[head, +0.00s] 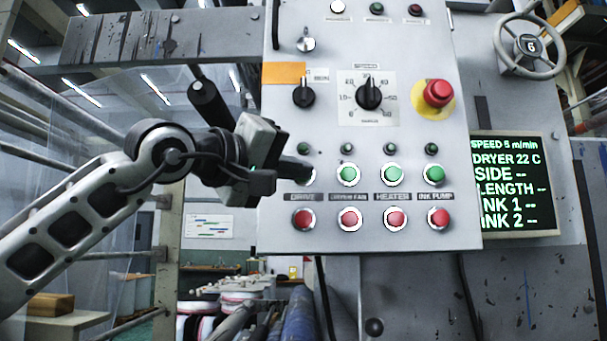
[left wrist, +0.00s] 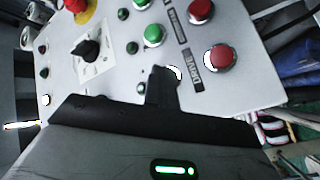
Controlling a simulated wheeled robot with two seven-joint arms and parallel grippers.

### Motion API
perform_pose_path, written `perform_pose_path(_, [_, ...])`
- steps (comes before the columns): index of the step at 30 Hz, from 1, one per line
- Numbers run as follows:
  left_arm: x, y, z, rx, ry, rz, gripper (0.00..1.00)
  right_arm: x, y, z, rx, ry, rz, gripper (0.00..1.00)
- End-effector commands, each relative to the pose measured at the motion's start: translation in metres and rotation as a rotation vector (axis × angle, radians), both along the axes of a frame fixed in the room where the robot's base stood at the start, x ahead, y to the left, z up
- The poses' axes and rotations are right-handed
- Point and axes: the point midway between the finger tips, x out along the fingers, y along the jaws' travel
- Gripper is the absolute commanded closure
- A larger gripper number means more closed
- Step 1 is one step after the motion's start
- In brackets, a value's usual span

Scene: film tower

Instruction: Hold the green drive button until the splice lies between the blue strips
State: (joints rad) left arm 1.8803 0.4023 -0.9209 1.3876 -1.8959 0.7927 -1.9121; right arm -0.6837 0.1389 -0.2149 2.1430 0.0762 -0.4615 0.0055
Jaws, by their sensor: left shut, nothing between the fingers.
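My left gripper (head: 297,170) is shut and empty, its fingertips at the green drive button above the DRIVE label (head: 304,197). The fingers hide nearly all of the button; only part of its pale ring (left wrist: 177,73) shows beside the fingertips in the left wrist view. The shut fingers (left wrist: 160,85) point at the panel there; I cannot tell whether the button is pressed in. The red button (head: 303,219) below DRIVE is uncovered. I cannot make out the splice or the blue strips. My right gripper is not in view.
The grey control panel (head: 470,215) carries several other green and red buttons, black knobs and a red emergency stop (head: 438,93). A screen (head: 513,185) reads SPEED 5 m/min, with LENGTH blank. A handwheel (head: 530,46) is at upper right. Rollers (head: 299,315) lie below.

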Motion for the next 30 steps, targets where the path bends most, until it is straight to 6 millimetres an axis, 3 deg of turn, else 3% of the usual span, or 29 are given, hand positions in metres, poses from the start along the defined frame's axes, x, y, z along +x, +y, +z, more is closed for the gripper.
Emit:
perform_pose_path(7, [-0.013, 0.001, -0.002, 0.000, -0.001, 0.001, 1.00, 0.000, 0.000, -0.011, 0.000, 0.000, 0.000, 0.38])
perform_pose_path(19, [-0.018, 0.000, -0.002, 0.001, -0.002, -0.001, 1.00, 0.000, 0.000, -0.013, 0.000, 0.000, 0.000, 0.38])
perform_pose_path(30, [-0.054, 0.000, -0.003, 0.002, -0.003, 0.000, 1.00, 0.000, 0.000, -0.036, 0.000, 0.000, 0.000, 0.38])
